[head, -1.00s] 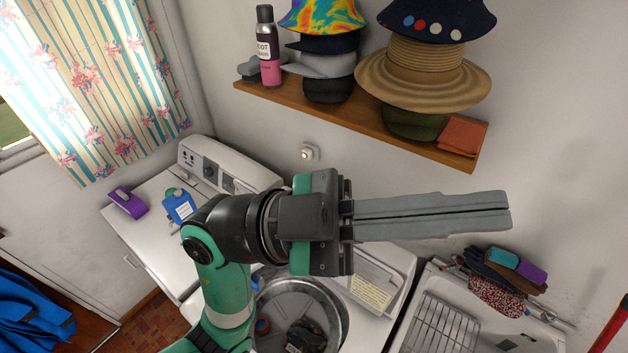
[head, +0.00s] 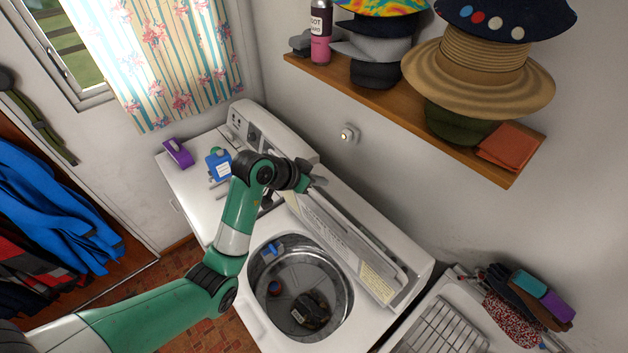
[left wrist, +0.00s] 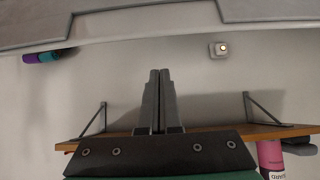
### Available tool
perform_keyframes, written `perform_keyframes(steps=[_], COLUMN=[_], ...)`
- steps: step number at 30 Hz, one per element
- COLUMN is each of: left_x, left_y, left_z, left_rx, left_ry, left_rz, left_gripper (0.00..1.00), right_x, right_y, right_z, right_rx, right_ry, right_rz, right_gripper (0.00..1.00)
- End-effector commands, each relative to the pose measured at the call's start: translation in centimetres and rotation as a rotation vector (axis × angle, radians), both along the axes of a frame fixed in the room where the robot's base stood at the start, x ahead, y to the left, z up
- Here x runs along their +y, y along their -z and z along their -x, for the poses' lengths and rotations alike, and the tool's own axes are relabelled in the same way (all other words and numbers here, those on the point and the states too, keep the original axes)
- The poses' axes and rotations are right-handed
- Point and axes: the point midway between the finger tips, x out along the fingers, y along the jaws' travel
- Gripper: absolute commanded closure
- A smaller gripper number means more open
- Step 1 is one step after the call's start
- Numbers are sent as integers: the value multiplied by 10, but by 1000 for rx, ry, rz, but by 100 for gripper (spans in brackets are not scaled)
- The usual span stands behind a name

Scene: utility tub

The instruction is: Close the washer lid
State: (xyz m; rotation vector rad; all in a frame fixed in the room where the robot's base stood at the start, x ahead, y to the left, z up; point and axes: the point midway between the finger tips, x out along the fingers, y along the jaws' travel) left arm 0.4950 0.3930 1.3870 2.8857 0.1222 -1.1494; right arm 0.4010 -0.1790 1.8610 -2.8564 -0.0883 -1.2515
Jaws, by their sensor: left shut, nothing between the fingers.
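The white washer lid (head: 345,247) stands open and tilted up at the back of the washer (head: 402,243). The washer's round metal drum (head: 338,285) shows below it, with a few small items inside. My left gripper (head: 318,181) is near the lid's upper left end, at the back by the wall. Its fingers look small there, and I cannot tell whether they touch the lid. In the left wrist view my left gripper (left wrist: 158,72) has its fingers pressed together with nothing between them. My right gripper is not in view.
A second white machine (head: 190,205) stands to the left, with a blue bottle (head: 218,165) and a purple item (head: 178,152) on top. A wooden shelf (head: 400,105) with hats is on the wall above. A sink with a rack (head: 440,325) is at the right.

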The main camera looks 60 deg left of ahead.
Motion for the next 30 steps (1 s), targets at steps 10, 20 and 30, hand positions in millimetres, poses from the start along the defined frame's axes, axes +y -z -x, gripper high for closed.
perform_keyframes(steps=[10, 20, 30], left_x=[4, 1, 0], left_y=[41, 44, 46], left_z=[-43, -7, -3], left_rx=[0, -1, -2], left_ry=[6, 0, 1], left_rz=[3, -1, -2], left_gripper=[100, 100, 100], right_x=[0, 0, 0], right_y=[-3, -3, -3], right_z=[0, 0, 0], right_rx=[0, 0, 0], right_ry=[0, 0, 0], right_rz=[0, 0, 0], right_gripper=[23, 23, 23])
